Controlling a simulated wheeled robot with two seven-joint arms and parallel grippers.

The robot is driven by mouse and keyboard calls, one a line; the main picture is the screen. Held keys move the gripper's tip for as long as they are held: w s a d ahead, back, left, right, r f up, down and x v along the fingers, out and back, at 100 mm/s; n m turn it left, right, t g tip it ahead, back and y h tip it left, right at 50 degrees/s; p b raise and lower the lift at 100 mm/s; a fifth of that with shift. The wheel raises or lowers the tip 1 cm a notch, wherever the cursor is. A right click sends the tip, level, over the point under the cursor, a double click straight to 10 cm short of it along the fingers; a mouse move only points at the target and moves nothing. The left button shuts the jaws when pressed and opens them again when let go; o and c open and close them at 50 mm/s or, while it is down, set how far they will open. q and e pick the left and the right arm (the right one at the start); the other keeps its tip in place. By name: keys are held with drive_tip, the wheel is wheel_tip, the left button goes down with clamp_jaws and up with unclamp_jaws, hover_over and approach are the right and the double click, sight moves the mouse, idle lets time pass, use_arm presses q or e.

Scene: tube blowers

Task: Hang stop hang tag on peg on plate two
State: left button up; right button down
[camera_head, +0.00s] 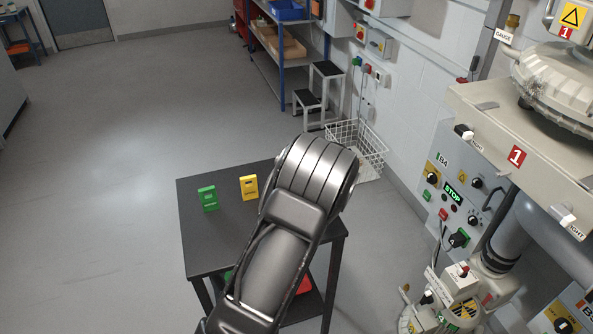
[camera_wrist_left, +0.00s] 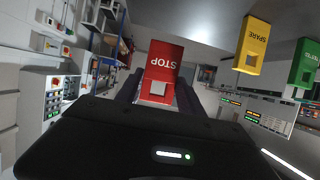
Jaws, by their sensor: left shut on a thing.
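The red stop hang tag (camera_wrist_left: 163,62) shows in the left wrist view, its STOP lettering upside down and a square opening in it. My left gripper (camera_wrist_left: 157,92) is shut on this tag, with a dark finger on each side. In the head view my arm covers the gripper and the tag. My right gripper is in neither view. I cannot make out plate two or its peg; the red number labels I can read in the head view show 1, as on the pale plate (camera_head: 485,105) at right.
A dark table (camera_head: 226,233) carries a green tag (camera_head: 208,198) and a yellow tag (camera_head: 249,187); the yellow one reads SPARE in the wrist view (camera_wrist_left: 253,45). A wire basket (camera_head: 352,146) and step stool (camera_head: 308,100) stand behind. The control panel (camera_head: 455,190) is at right. Floor at left is clear.

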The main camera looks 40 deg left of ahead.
use_arm(q)
drive_tip(key=shift+r, duration=1)
drive_tip(key=shift+r, duration=0.1)
drive_tip(key=d+f+m+t+h, duration=0.2)
drive_tip(key=d+m+h, duration=0.1)
drive_tip(key=d, duration=0.4)
drive_tip(key=d+f+m+t+h, duration=0.2)
drive_tip(key=d+m+t+h, duration=0.1)
drive_tip(key=d, duration=0.5)
drive_tip(key=s+d+r+m+h, duration=0.2)
drive_tip(key=d, duration=0.5)
drive_tip(key=s+d+r+m+t+h, duration=0.1)
drive_tip(key=s+d+r+m+h, duration=0.1)
drive_tip(key=d, duration=0.5)
drive_tip(key=shift+d+r+m+h, duration=0.2)
drive_tip(key=shift+r+m+h, duration=0.5)
drive_tip(key=shift+m+h, duration=0.1)
